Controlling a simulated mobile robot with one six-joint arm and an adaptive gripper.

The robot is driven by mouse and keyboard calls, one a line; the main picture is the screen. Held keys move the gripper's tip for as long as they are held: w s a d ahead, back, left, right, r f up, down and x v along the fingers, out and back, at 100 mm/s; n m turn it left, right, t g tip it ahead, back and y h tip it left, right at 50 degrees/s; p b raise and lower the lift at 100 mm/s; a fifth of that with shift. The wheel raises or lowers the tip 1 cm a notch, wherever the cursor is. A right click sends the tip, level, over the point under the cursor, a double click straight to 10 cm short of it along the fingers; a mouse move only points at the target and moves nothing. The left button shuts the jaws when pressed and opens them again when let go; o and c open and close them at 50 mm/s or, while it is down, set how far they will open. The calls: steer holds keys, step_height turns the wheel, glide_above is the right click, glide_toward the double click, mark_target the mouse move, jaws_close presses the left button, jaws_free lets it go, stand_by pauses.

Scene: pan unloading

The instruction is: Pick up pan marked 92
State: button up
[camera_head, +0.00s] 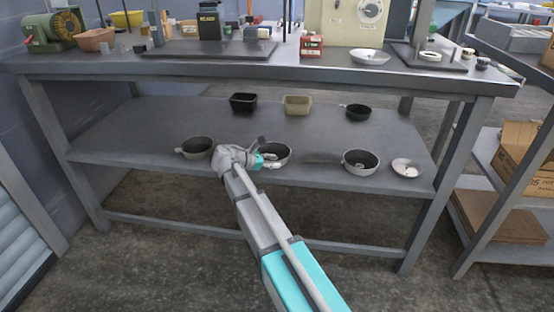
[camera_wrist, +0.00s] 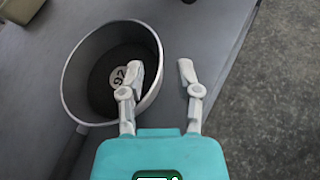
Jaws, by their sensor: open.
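The pan marked 92 (camera_wrist: 72,75) is round, with a pale rim, a dark inside and a dark handle toward the lower left in the wrist view. Its round white label lies on the pan floor and reads 92. In the head view, the pan by my gripper (camera_head: 282,149) stands on the lower shelf. My gripper (camera_wrist: 162,68) is open and empty. In the wrist view its left finger overlaps the pan's inside and its right finger is outside the rim, so the near wall lies between them. Contact with the rim cannot be told.
The grey lower shelf (camera_head: 120,140) also holds a pan at left (camera_head: 198,146), another at right (camera_head: 360,158), a small pale bowl (camera_head: 407,168), a dark pan (camera_head: 357,111), and black (camera_head: 243,103) and beige (camera_head: 297,105) trays behind. The tabletop (camera_head: 200,66) overhangs the shelf.

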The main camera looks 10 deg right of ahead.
steer(key=shift+b+x, duration=0.35)
steer(key=shift+x, duration=1.05)
jaws_close()
